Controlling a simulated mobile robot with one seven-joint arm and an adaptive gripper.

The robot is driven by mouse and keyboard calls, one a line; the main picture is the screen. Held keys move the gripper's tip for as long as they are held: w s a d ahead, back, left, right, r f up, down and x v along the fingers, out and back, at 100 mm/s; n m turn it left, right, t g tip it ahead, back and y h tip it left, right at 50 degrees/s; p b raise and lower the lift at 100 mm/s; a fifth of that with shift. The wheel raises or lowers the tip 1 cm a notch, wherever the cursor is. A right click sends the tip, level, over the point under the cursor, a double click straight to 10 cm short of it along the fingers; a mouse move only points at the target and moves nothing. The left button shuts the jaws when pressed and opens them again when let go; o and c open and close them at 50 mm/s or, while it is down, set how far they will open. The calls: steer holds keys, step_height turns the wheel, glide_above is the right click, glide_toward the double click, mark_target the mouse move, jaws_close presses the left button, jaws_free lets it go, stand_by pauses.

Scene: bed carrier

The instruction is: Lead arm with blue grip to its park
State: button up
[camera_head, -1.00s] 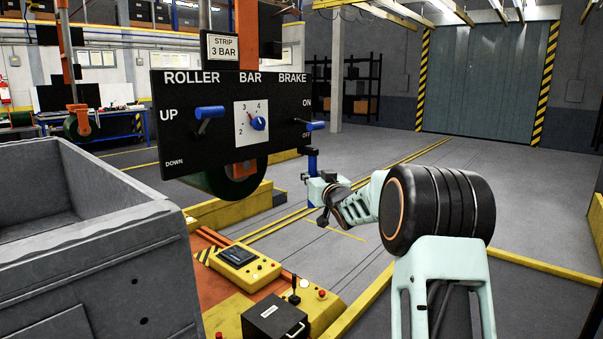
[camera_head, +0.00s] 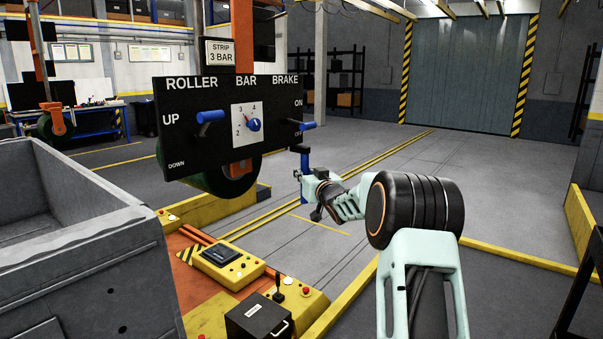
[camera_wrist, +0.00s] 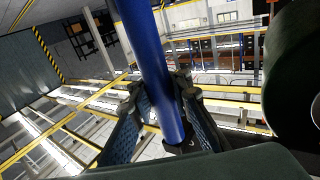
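The blue grip (camera_head: 305,163) is an upright blue bar with a black bracket at its top, just below the right end of the black control panel. The arm that carries it is mostly hidden behind the panel. My gripper (camera_head: 312,187) is at the lower part of the grip, reaching in from the right. In the wrist view the blue grip (camera_wrist: 152,55) runs between both fingers of my gripper (camera_wrist: 160,100), which close on its sides. A black piece shows at the bar's lower end. I cannot make out the park.
The control panel (camera_head: 182,143) carries a roller lever, a bar dial and a brake lever. A green roller (camera_head: 222,178) hangs behind it. A grey bin (camera_head: 85,235) stands at left, beside a yellow console (camera_head: 228,268). Open floor (camera_head: 400,165) lies beyond my arm.

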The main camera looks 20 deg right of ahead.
steer(key=o, duration=0.6)
steer(key=d, duration=0.2)
steer(key=shift+s+d+f+h, duration=0.3)
steer(key=shift+s+f, duration=0.05)
steer(key=shift+f, duration=0.05)
steer(key=shift+o, duration=0.2)
steer(key=shift+w+a+r, duration=0.1)
steer(key=shift+a+r, duration=0.15)
steer(key=s, duration=1.2)
steer(key=shift+d, duration=0.15)
